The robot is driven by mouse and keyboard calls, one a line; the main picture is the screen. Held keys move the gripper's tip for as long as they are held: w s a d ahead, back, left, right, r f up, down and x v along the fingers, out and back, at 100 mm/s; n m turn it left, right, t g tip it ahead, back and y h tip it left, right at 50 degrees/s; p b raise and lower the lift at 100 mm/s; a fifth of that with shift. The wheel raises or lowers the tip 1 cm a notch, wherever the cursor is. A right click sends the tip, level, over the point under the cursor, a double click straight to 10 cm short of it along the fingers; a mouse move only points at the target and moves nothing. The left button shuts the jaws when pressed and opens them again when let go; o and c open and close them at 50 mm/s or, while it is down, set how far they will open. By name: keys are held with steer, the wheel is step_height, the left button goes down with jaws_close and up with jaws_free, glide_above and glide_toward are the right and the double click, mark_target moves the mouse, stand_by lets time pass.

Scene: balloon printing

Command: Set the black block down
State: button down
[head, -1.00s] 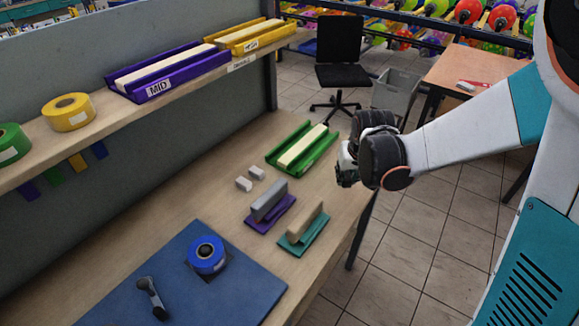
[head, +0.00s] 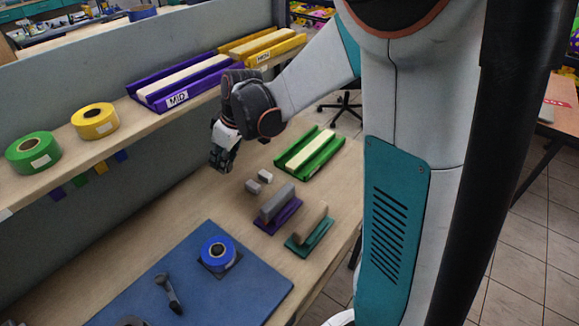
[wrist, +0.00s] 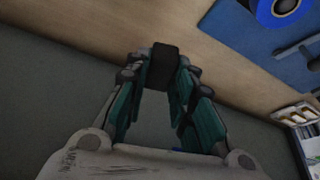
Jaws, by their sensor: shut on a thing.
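The black block (wrist: 163,66) is between my fingertips in the wrist view, with a finger on each side. In the head view my gripper (head: 222,163) hangs over the back of the workbench (head: 190,195), below the shelf edge and left of two small pale blocks. The black block cannot be told apart from the dark fingers there. The wrist view shows bare wood past the block, so it appears to be held above the bench; the height is unclear.
A blue mat (head: 215,290) carries a blue tape roll (head: 217,253) and a dark tool (head: 168,294). Small pale blocks (head: 258,182), a purple holder (head: 278,213), a teal holder (head: 309,233) and a green tray (head: 312,155) stand to the right. The shelf (head: 140,128) overhangs behind.

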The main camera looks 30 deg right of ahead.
step_height(320, 180, up, 2)
steer(key=shift+r+n+p, duration=0.2)
steer(key=shift+n+p, duration=0.1)
steer(key=shift+n, duration=0.3)
step_height(320, 180, down, 20)
steer(key=b, duration=0.5)
steer(key=shift+r, duration=0.1)
steer(key=c, duration=1.4)
jaws_free()
steer(key=shift+o, duration=0.2)
steer(key=p+v, duration=0.3)
steer(key=v, duration=0.9)
steer(key=shift+d, duration=0.3)
